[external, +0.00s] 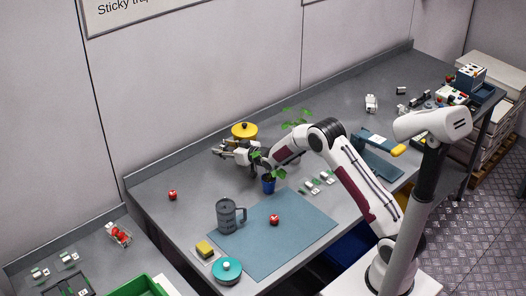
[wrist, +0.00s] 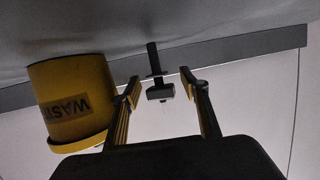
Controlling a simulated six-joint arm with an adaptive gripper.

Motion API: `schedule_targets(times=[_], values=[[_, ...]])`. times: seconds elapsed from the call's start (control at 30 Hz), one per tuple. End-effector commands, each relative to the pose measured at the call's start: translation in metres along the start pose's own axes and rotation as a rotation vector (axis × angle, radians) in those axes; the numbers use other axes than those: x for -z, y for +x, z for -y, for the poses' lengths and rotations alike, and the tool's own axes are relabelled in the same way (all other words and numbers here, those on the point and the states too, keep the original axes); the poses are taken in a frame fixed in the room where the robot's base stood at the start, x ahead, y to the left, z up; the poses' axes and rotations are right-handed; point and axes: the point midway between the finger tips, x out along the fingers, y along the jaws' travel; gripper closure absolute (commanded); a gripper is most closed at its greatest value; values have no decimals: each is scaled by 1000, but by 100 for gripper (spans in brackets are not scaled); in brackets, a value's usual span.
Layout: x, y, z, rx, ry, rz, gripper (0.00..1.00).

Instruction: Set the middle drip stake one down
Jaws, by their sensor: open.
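My gripper (wrist: 160,88) is open in the wrist view, its two fingers apart. A dark stake-like piece with a wider block at one end (wrist: 160,92) shows in the gap between the fingertips; whether it lies between them or beyond them I cannot tell. I see no finger closed on it. In the external view my gripper (external: 232,152) is low over the back part of the bench, beside the yellow bin (external: 244,134). The stake is too small or hidden there to make out clearly. Which stake is the middle one I cannot tell.
The yellow waste bin (wrist: 65,95) is close to one finger in the wrist view. A blue pot with a plant (external: 268,185) stands under my arm. The blue mat (external: 290,245) has free room.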

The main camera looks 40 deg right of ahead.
Motion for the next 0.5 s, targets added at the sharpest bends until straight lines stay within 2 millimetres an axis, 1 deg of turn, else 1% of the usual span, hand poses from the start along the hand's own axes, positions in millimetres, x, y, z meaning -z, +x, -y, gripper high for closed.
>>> schedule_targets(times=[0.27,0.5], values=[[2,-12,0,0,0,0,55],[1,-31,0,0,-1,0,55]])
